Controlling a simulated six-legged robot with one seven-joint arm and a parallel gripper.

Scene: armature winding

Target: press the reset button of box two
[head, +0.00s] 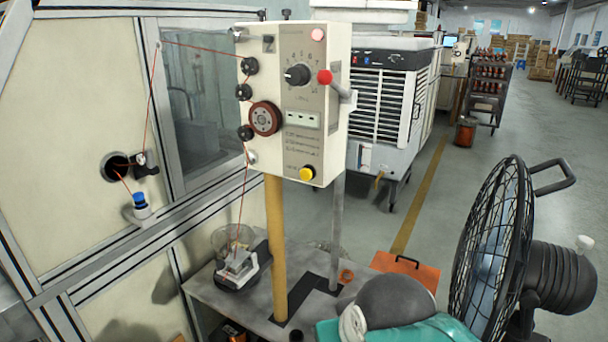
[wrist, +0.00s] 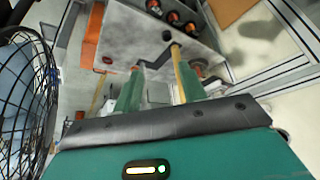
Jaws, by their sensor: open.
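A cream control box (head: 294,110) stands on a yellow post in the middle of the head view. A small dark label at its upper left seems to read 2. A yellow push button (head: 307,174) sits at the bottom right of its front. A pink round lamp or button (head: 318,35) is at the top, and a red knob (head: 325,77) at the right edge. Their lettering is too small to read. My gripper (wrist: 158,88) is open in the wrist view, its two green fingers apart with nothing held. The box front and yellow button are not recognisable in that view.
A black caged fan (head: 495,245) stands at the right; it also fills the left of the wrist view (wrist: 25,95). Red wire runs over the box's pulleys. An orange case (head: 405,270) lies behind the grey table (head: 215,300). Framed machine panels stand left.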

